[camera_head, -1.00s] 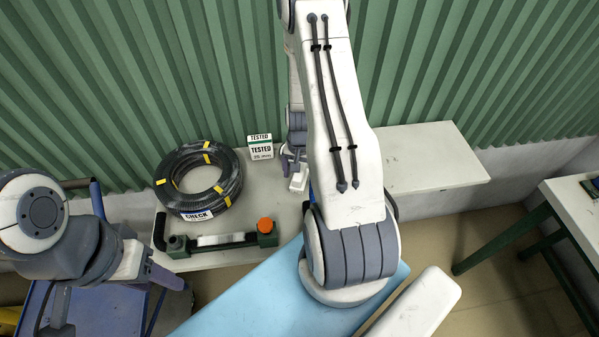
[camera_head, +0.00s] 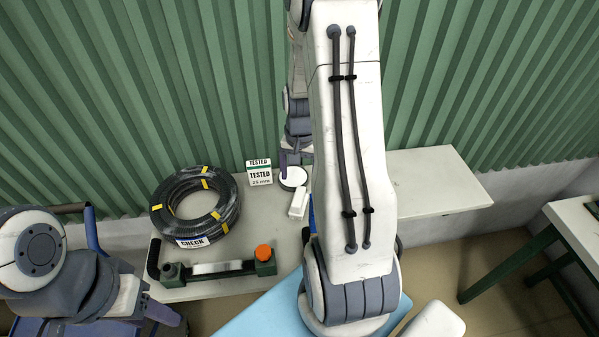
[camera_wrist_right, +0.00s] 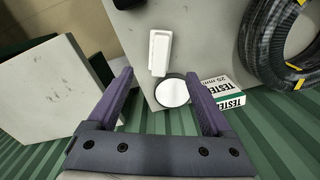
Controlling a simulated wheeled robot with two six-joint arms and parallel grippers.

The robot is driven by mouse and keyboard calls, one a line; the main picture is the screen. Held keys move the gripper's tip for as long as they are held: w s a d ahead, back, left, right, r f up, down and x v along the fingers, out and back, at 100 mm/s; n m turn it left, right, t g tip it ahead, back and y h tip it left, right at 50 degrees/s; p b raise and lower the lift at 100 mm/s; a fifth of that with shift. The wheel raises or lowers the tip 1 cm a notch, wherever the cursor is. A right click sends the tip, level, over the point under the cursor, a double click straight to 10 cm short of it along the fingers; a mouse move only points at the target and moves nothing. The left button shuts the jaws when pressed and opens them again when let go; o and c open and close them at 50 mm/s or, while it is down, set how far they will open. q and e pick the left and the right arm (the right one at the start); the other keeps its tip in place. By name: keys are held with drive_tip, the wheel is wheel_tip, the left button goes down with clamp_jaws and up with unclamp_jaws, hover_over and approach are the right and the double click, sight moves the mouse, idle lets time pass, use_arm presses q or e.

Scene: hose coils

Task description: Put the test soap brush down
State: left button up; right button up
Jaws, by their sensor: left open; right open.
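A white oblong block (camera_head: 298,203), which I take for the test soap brush, lies on the pale table. It also shows in the right wrist view (camera_wrist_right: 160,52). A white round disc with a dark rim (camera_head: 293,178) lies just behind it, and shows in the right wrist view (camera_wrist_right: 172,92). My right gripper (camera_wrist_right: 155,78) is open and empty, with its fingers apart above the disc and nothing held. In the head view, my right forearm hides part of the table. My left gripper (camera_head: 168,314) is at the lower left, away from the block, its fingertips hard to make out.
A black hose coil with yellow bands (camera_head: 195,206) and a CHECK label lies left of the block. A TESTED sign (camera_head: 259,172) stands behind. The table's right part (camera_head: 430,180) is clear.

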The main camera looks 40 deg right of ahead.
drive_tip(key=shift+r, duration=0.75)
drive_tip(key=s+a+r+n, duration=0.1)
drive_tip(key=a+r+n, duration=0.3)
drive_tip(key=a, duration=0.6)
drive_tip(key=s+a+r+n, duration=0.1)
drive_tip(key=a+r+n, duration=0.35)
drive_tip(key=a, duration=0.55)
drive_tip(key=s+a+r+n, duration=0.3)
drive_tip(key=s+a+n, duration=0.6)
drive_tip(key=s, duration=0.5)
drive_tip(key=shift+a+r+y, duration=0.2)
drive_tip(key=shift+a+y, duration=0.2)
drive_tip(key=shift+a, duration=0.5)
drive_tip(key=shift+f+n, duration=0.1)
drive_tip(key=shift+n, duration=0.15)
